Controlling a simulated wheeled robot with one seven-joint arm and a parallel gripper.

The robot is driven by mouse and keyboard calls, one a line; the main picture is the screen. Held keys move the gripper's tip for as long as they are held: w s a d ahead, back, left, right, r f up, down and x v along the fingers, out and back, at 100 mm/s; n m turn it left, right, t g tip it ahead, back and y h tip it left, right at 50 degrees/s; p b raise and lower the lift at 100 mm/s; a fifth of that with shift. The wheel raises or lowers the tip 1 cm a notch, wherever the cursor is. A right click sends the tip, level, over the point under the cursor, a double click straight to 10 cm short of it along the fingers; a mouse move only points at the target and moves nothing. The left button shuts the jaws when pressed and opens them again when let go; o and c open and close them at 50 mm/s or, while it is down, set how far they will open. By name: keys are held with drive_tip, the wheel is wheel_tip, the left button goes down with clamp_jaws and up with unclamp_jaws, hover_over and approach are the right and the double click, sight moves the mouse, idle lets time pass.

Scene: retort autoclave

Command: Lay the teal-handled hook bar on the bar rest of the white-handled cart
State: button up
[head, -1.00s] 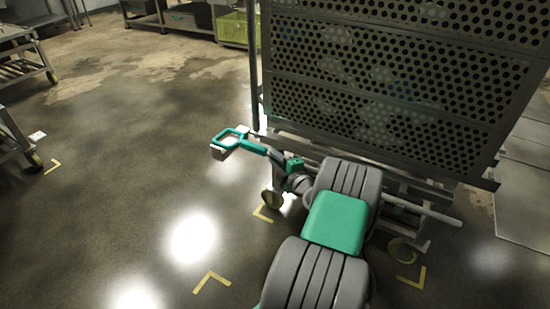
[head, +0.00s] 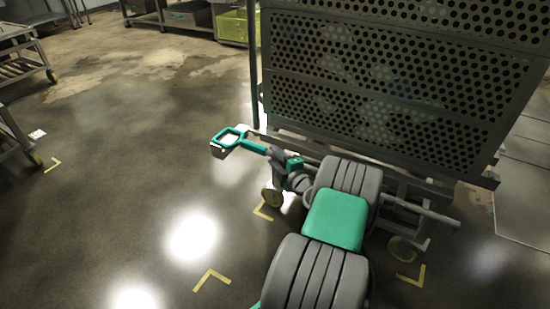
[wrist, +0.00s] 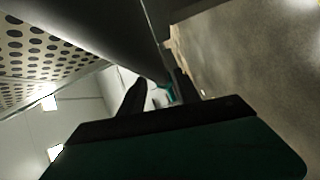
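The teal-handled hook bar shows its looped teal handle (head: 231,137) at the left of my gripper in the head view. A grey shaft (head: 425,213) in line with it comes out right of my arm; the middle is hidden. My gripper (head: 277,158) is around the bar just right of the handle and seems shut on it. In the wrist view, a bit of teal (wrist: 169,93) shows between the dark fingers (wrist: 160,95). The bar is low in front of a cart with a perforated basket (head: 390,75). I cannot make out a white handle or the bar rest.
Cart wheels (head: 272,196) stand close to yellow floor marks (head: 212,279). Open wet floor (head: 130,170) lies to the left. A metal rack (head: 20,55) stands at the far left, and a yellow-green crate (head: 232,27) at the back.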

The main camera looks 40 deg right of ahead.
drive_tip(key=shift+o, duration=0.4)
drive_tip(key=shift+f, duration=0.25)
drive_tip(key=p+v, duration=0.2)
drive_tip(key=v, duration=0.6)
drive_tip(key=w+a+r+m+g+y+p, duration=0.1)
drive_tip(key=w+a+r+g+y+p, duration=0.25)
drive_tip(key=a+r+p, duration=0.7)
drive_tip(key=w+a+r+g+y+p, duration=0.3)
drive_tip(key=w+a+r+g+p, duration=0.1)
drive_tip(key=a+r+p, duration=0.7)
drive_tip(key=s+a+r+m+g+h+p, duration=0.1)
drive_tip(key=s+a+r+m+p, duration=0.3)
drive_tip(key=r, duration=0.5)
drive_tip(key=s+a+r+m+g+h+p, duration=0.1)
drive_tip(key=s+a+r+m+g+p, duration=0.2)
drive_tip(key=s+r+p, duration=0.4)
drive_tip(key=s+a+r+m+g+h+p, duration=0.1)
drive_tip(key=s+a+r+m+p, duration=0.4)
drive_tip(key=r, duration=0.8)
drive_tip(key=s+a+g+p, duration=0.1)
drive_tip(key=p, duration=0.2)
drive_tip(key=shift+s+m+p, duration=0.3)
drive_tip(key=shift+a, duration=0.15)
